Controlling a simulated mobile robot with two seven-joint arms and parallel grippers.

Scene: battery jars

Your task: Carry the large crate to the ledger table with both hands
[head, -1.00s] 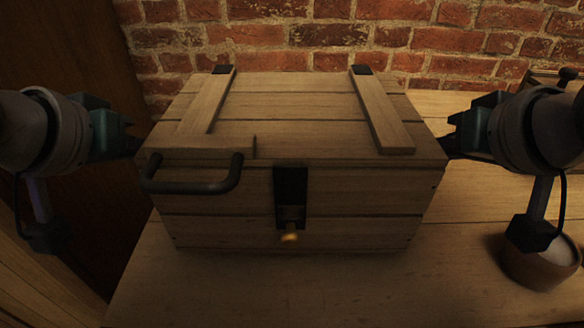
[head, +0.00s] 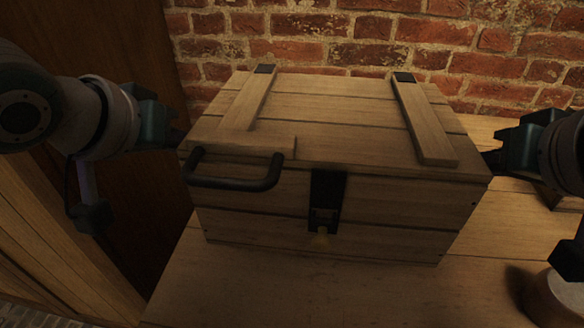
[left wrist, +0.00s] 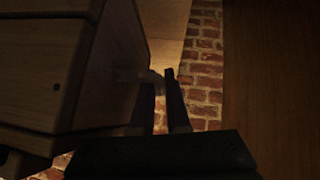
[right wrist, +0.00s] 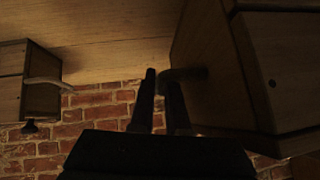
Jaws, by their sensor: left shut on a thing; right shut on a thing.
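I cannot identify the ledger table.
A brick wall (head: 400,40) stands close behind the crate. A round wooden vessel (head: 555,300) stands at the right front. A smaller wooden box with a handle (right wrist: 40,98) shows in the right wrist view. The tabletop's left edge is near the crate's left end.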

